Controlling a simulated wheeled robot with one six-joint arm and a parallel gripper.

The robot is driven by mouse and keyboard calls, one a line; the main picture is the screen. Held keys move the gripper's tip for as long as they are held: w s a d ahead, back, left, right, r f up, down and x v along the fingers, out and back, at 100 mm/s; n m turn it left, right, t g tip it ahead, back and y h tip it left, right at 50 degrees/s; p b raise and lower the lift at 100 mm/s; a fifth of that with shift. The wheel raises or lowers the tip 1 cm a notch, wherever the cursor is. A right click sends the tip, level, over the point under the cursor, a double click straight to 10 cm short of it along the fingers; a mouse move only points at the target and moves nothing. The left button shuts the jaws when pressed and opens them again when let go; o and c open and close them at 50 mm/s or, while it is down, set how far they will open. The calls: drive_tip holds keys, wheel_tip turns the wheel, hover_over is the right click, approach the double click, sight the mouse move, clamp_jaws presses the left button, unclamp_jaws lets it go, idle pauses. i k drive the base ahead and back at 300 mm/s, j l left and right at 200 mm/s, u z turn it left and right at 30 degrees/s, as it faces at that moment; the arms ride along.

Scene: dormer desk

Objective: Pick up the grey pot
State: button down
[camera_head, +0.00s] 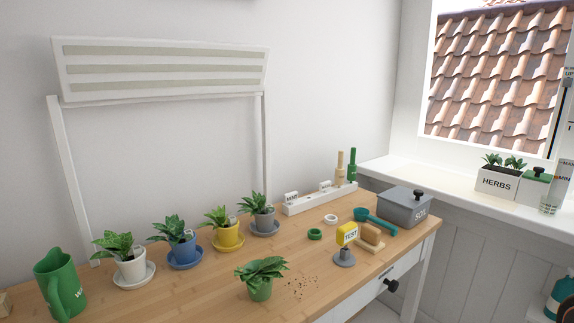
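The grey pot (264,222) holds a leafy green plant and stands upright on a grey saucer (277,231) on the wooden desk. It is the rightmost and farthest of a row of potted plants. Its upper rim is partly covered by leaves, and a small tag shows among them. I cannot make out my gripper in this view.
A yellow pot (228,237), a blue pot (182,251) and a white pot (131,268) stand on saucers left of it. A green pot (260,290) stands in front, near spilled soil (299,287). A white label rack (312,200) is behind right. A lamp (160,70) arches above.

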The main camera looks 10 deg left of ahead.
sight(265, 215)
drive_tip(key=u, duration=1.25)
